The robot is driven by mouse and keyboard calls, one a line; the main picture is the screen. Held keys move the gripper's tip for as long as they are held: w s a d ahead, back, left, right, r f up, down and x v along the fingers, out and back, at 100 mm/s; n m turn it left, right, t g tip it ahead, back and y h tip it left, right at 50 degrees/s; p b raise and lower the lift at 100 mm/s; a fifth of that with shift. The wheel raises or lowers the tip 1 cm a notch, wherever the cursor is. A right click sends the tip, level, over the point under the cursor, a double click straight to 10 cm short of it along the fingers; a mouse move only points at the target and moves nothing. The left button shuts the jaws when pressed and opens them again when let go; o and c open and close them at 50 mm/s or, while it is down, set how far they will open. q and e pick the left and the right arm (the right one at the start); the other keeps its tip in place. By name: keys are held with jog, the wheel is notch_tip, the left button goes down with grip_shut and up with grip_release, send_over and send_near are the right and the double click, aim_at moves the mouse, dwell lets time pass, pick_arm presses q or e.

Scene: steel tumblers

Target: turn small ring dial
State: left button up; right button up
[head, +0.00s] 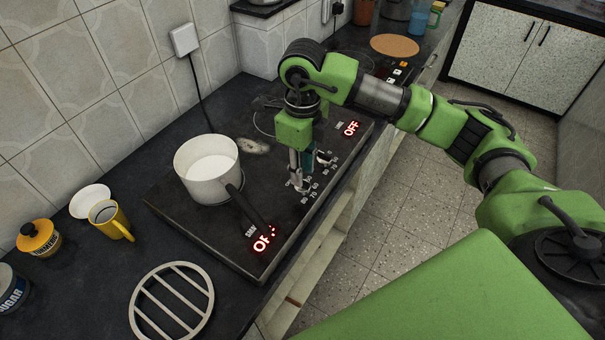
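The dark cooktop (180,215) lies on the counter with two red displays. The far display (351,129) reads OFF. A dark dial (324,158) with a light edge shows just right of my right gripper (301,184). The gripper points down over the printed numbers on the front strip. Its fingers look close together, but whether they grip a knob is unclear; any dial beneath them is hidden. My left gripper is out of view.
A white pot (208,172) stands on the cooktop, its dark handle (249,208) reaching toward the front strip. A yellow mug (110,221), a yellow jar (38,239) and a round slatted trivet (171,301) are on the counter at left.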

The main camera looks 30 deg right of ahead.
notch_tip(320, 180, up, 10)
jog(key=shift+f, duration=0.25)
dwell(0.5)
